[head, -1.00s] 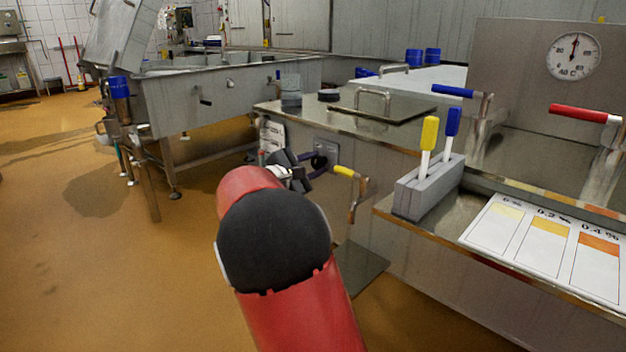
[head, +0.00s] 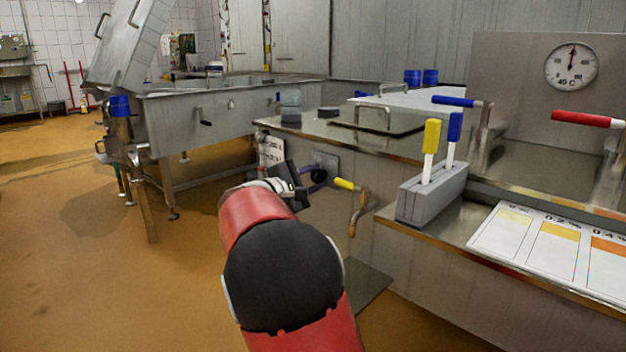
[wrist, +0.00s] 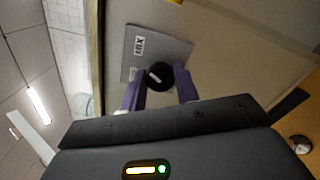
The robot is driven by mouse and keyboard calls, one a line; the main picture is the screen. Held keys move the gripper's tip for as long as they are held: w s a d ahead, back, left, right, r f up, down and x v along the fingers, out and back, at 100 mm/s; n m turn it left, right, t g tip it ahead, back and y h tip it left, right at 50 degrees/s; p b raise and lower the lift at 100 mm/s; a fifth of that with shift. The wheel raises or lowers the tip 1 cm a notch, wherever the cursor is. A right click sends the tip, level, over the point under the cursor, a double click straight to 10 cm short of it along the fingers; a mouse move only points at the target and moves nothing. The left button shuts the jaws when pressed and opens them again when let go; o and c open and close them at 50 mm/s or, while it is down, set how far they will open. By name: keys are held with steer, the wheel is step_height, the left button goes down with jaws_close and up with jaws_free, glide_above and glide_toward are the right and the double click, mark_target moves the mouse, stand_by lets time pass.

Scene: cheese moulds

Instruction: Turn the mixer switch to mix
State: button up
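The mixer switch (wrist: 159,74) is a round black knob with a light pointer mark, on a grey plate (wrist: 170,48) with a MIX label (wrist: 139,45) and a second, smaller label below it. It also shows in the head view as a dark knob (head: 319,176) on the machine's front. My gripper (wrist: 160,70) faces the plate with its two purple fingers apart, one on each side of the knob. The gaps to the knob are too small to tell whether the fingers touch it. My gripper also shows in the head view (head: 309,179).
A yellow-handled valve (head: 350,186) sticks out just right of the switch. A grey holder (head: 432,195) with a yellow and a blue stick stands on the counter edge. A metal vat (head: 205,122) stands at the left; open floor lies before it.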

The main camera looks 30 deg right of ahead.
steer(key=o, duration=0.4)
steer(key=v, duration=0.8)
steer(key=shift+p, duration=0.3)
steer(key=shift+d, duration=0.1)
